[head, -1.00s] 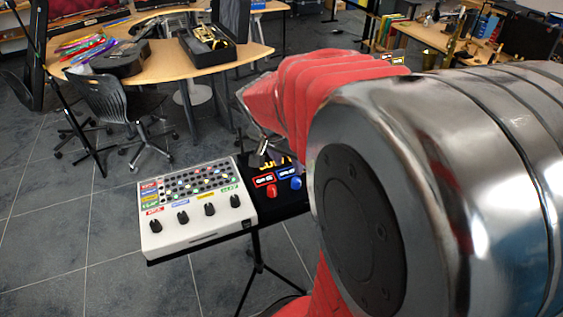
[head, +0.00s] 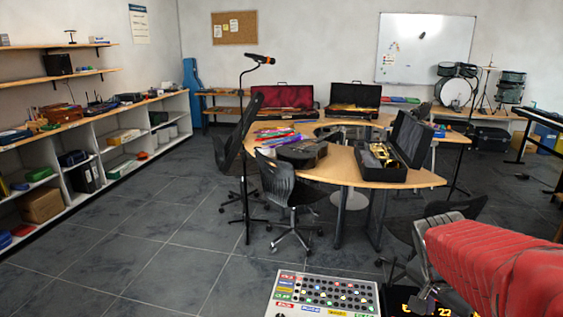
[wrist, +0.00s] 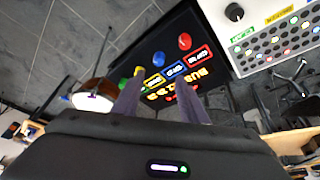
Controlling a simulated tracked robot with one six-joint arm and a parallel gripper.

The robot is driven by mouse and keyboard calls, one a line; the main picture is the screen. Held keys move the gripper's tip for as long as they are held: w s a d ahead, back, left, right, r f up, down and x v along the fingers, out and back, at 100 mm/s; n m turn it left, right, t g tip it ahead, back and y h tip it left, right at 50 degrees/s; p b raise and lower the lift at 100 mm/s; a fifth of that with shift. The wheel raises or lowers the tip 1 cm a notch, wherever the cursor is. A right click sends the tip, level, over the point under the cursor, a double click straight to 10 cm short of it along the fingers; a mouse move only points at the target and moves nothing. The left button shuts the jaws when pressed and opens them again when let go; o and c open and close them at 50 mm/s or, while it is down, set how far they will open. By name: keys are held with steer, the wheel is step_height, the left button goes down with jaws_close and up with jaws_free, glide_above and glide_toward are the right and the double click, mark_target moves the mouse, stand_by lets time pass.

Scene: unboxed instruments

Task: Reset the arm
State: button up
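My arm in its red sleeve (head: 495,262) reaches in from the lower right in the head view. A small metallic part of my gripper (head: 424,300) shows at its lower end, over the black panel. In the wrist view the two dark fingers of my gripper (wrist: 158,95) stand apart with nothing between them. Beyond them lies the black button panel (wrist: 150,48) with red, blue, yellow and green buttons and lit labels. No contact with the panel can be made out.
A white control console (head: 325,296) with coloured labels stands at the bottom, beside the panel. A curved wooden table (head: 345,170) with open instrument cases, a microphone stand (head: 246,150) and a black chair (head: 284,195) are beyond. Tiled floor at the left is clear.

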steer(key=s+a+r+n+t+y, duration=0.1)
steer(key=s+a+n, duration=0.1)
steer(key=a+n, duration=0.2)
steer(key=s+a+r+n+t+y, duration=0.1)
steer(key=s+a+r+n, duration=0.1)
steer(key=a, duration=0.8)
steer(key=s+a+r+n+t+y, duration=0.1)
steer(key=s+a+n+t+y, duration=0.1)
steer(key=s+a+n, duration=0.2)
steer(key=a+n, duration=0.3)
steer(key=shift+a+r, duration=0.3)
steer(key=shift+a, duration=0.05)
stand_by(0.5)
